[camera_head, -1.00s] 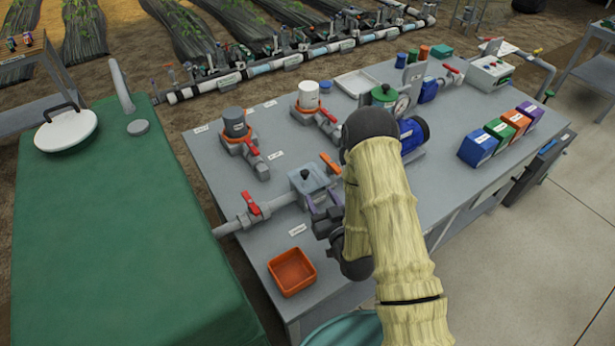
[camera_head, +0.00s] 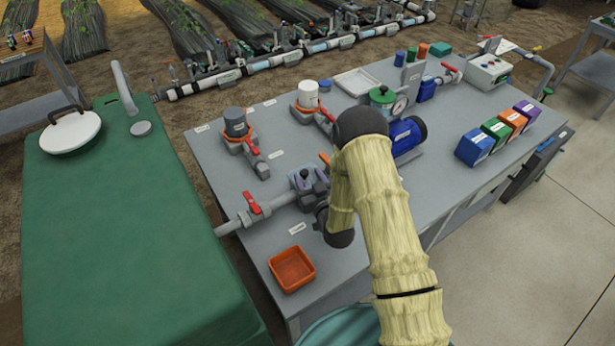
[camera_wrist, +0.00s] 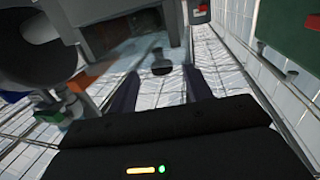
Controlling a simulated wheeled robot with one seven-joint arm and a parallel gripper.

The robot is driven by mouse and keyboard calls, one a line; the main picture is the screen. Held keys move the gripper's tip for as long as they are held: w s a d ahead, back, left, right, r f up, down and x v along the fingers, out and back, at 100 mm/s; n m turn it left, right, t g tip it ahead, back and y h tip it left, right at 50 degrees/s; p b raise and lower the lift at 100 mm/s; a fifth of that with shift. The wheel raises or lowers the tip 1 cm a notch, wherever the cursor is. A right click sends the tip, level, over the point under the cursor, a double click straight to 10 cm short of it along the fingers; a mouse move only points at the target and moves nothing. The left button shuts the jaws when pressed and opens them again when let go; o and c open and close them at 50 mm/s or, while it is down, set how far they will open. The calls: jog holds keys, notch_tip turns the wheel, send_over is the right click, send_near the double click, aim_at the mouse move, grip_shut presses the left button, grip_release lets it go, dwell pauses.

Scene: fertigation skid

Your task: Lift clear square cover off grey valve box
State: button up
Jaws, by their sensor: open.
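The grey valve box (camera_head: 288,200) sits in the pipe line on the bench, left of my arm. Its clear square cover, with a dark knob (camera_head: 304,173) on top, is on the box and partly hidden by my gripper. My gripper (camera_head: 308,186) is low at the box's near right side, close to the cover. In the wrist view my two dark fingers (camera_wrist: 161,90) are apart, with the dark knob (camera_wrist: 161,66) ahead of and between their tips. I cannot tell whether the fingers touch the knob.
A red-handled valve (camera_head: 253,204) is left of the box. An orange tray (camera_head: 292,269) lies at the bench's near corner. Upright red-handled valves, a blue motor (camera_head: 408,136) and coloured boxes (camera_head: 475,147) stand beyond and right. A green tank (camera_head: 110,230) is left.

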aim_at(302, 167)
jog(key=p+x, duration=0.1)
jog(key=x, duration=0.3)
jog(key=shift+a+r+p, duration=0.15)
jog(key=shift+a+p, duration=0.05)
jog(key=shift+p, duration=0.2)
jog(key=shift+w+a, duration=0.15)
jog(key=shift+w, duration=0.25)
grip_shut()
